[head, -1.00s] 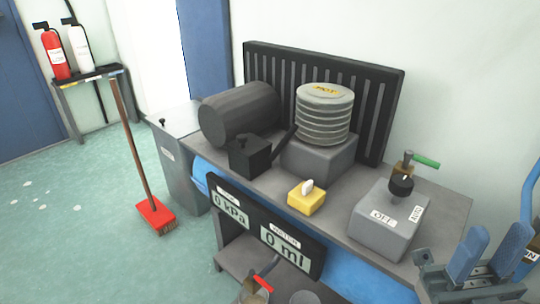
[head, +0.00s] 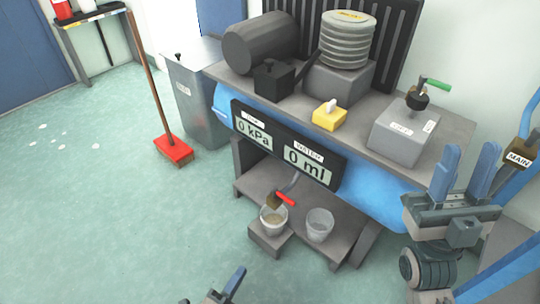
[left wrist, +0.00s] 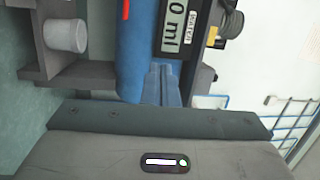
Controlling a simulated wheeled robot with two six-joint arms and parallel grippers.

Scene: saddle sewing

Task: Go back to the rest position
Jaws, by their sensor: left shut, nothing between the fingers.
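My left gripper (head: 228,290) shows only in part at the bottom edge of the head view, in front of the workbench and over the floor. In the left wrist view its blue fingers (left wrist: 161,84) are together with nothing between them. My right gripper (head: 466,172) is at the right of the head view, beside the bench's right end. Its two blue fingers point up and stand apart, with nothing between them.
The bench (head: 445,135) carries a grey box (head: 398,140), a yellow box (head: 328,118) and a ringed stack (head: 346,42). Below are a blue tank (head: 375,200) and two buckets, one clear (head: 319,226). A red broom (head: 174,150) stands left. The floor at front left is clear.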

